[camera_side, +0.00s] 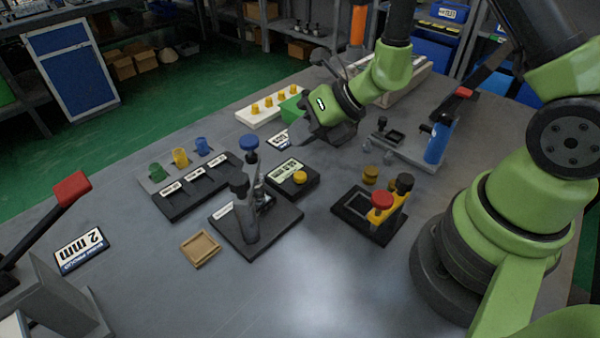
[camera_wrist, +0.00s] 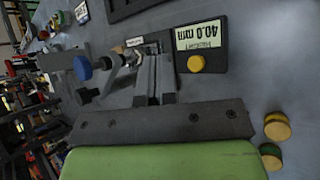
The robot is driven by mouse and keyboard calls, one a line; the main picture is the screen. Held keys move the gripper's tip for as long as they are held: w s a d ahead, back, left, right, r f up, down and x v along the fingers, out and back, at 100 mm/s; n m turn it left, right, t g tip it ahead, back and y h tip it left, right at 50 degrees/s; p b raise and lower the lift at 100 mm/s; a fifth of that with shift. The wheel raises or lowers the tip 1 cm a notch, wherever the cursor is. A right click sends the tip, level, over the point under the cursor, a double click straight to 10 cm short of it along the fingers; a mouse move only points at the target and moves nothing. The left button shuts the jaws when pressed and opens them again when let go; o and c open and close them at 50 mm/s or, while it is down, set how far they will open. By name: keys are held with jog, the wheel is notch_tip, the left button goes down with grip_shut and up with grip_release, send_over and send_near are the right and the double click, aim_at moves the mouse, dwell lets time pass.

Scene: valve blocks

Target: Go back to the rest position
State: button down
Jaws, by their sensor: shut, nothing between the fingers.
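My gripper (camera_side: 322,138) is above the middle of the table in the side view, held clear of the tabletop. Its two fingers (camera_wrist: 155,78) are together and empty in the wrist view. The wrist view shows the fingers near the height display (camera_wrist: 200,48) reading 40.0 mm, which has a yellow button (camera_wrist: 196,63). The same display block (camera_side: 290,176) stands below and left of the gripper in the side view. The blue-knobbed valve fixture (camera_side: 248,143) stands left of the display, and its blue knob (camera_wrist: 83,67) shows left of the fingers in the wrist view.
A dark tray (camera_side: 185,190) with green, yellow and blue pieces behind it lies left. A red-knobbed fixture (camera_side: 382,201), a blue cylinder (camera_side: 437,142) and a white strip with yellow pegs (camera_side: 262,110) stand around. A wooden tray (camera_side: 201,248) lies in front. The near middle table is clear.

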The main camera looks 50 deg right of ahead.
jog(key=shift+r, duration=0.1)
dwell(0.3)
jog(key=s+a+r+n+g+y, duration=0.1)
jog(key=s+a+r+n+y, duration=0.2)
jog(key=r+n, duration=0.55)
jog(key=s+a+r+n+g, duration=0.1)
jog(key=s+a+r+n, duration=0.25)
jog(key=r+n, duration=0.45)
jog(key=s+d+r+n+t+h, duration=0.1)
jog(key=s+d+r+n+h, duration=0.1)
jog(key=s+n, duration=0.3)
jog(key=s+d+r+n+h, duration=0.2)
jog(key=s+d+n+h, duration=0.2)
jog(key=n, duration=0.8)
jog(key=shift+s+d+r+t, duration=0.15)
jog(key=shift+s+d+t, duration=0.25)
jog(key=shift+s+d, duration=0.4)
